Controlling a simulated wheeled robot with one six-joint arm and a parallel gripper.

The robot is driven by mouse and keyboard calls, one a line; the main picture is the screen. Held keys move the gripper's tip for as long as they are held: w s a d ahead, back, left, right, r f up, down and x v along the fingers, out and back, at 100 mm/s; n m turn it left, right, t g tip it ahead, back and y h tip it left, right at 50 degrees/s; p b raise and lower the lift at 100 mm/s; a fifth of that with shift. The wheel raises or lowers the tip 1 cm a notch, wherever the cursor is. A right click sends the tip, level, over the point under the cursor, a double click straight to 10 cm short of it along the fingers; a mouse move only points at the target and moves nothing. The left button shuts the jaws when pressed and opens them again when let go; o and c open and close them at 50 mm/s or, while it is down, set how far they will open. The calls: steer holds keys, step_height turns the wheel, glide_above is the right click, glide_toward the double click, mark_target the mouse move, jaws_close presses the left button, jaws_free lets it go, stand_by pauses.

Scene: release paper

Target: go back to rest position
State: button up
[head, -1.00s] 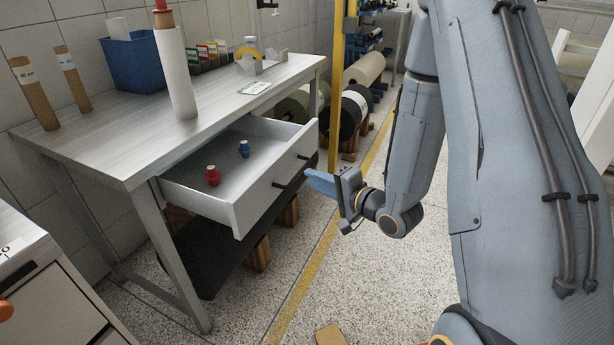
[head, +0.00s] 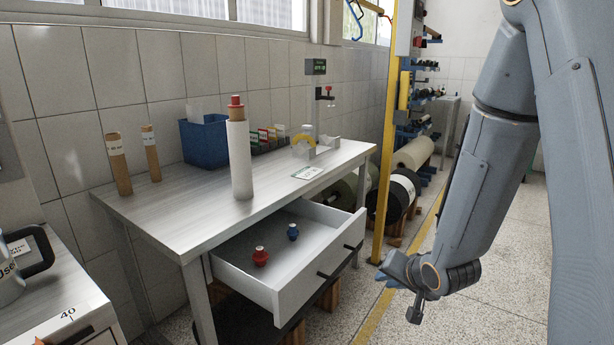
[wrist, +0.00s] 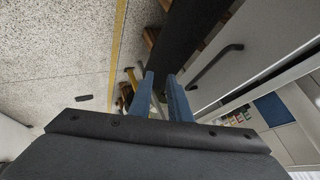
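My gripper (head: 388,272) hangs at the right of the open drawer in the head view, clear of it, with my arm coming down from the upper right. In the wrist view its two blue fingers (wrist: 161,97) stand apart with a gap between them and nothing in the gap. The drawer (head: 290,285) under the workbench is pulled out. A red-topped piece (head: 260,257) and a blue piece (head: 293,232) stand inside it. In the wrist view the drawer front with its dark handle (wrist: 216,62) is close to the right of the fingers.
The workbench (head: 165,208) carries a white roll with a red top (head: 239,155), cardboard tubes (head: 118,165) and a blue bin (head: 204,140). A yellow post (head: 388,140) stands behind my gripper. A cabinet (head: 75,300) is at lower left. Floor is free at right.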

steer(key=s+a+r+n+g+h+p, duration=0.1)
steer(key=s+r+n+g+p, duration=0.1)
steer(key=s, duration=0.9)
steer(key=s+r+n+g+p, duration=0.2)
steer(key=s+r+g, duration=0.4)
steer(key=s, duration=0.5)
step_height(320, 180, up, 3)
steer(key=shift+s+a+f+n+g+h, duration=0.15)
steer(key=shift+s+a+n+g+h, duration=0.25)
steer(key=shift+n, duration=0.5)
